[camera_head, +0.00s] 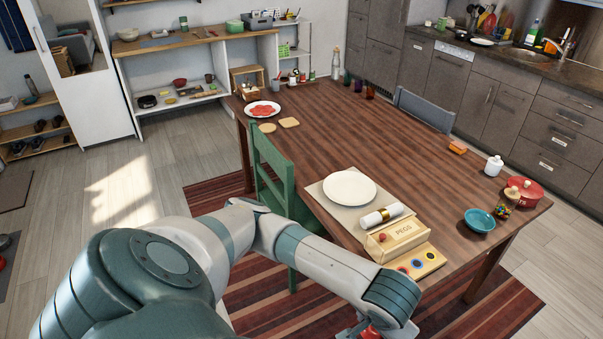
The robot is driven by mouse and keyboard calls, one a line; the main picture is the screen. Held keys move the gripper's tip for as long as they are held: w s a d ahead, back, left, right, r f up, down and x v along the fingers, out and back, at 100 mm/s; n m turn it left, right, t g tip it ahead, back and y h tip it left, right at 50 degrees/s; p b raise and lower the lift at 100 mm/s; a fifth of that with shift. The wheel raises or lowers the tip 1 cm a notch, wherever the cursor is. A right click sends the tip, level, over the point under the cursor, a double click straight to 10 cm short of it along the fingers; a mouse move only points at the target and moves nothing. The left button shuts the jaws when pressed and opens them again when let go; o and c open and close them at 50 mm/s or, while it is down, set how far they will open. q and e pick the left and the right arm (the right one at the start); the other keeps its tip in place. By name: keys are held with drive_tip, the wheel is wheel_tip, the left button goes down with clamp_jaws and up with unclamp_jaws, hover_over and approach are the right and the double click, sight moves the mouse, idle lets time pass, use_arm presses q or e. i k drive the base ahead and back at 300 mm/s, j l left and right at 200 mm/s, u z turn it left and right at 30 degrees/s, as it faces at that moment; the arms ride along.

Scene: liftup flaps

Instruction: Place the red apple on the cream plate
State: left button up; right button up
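The cream plate (349,188) lies empty on a beige mat near the front edge of the wooden table. My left arm comes in from the left, and its gripper (372,331) is at the bottom edge of the picture, in front of the table and apart from the plate. A rounded red thing, which looks like the red apple (370,333), shows between its fingers; the picture edge cuts off most of it. My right gripper is not in view.
A blue bowl (479,220), jar and red pot (524,190) are farther right. A green chair (275,180) stands left. The table's middle is clear.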

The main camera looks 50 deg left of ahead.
sight(349, 194)
drive_tip(key=i+j+u, duration=0.15)
drive_tip(key=i+j, duration=0.35)
drive_tip(key=j, duration=0.2)
drive_tip(key=i+j+u, duration=0.15)
drive_tip(key=i+j, duration=0.45)
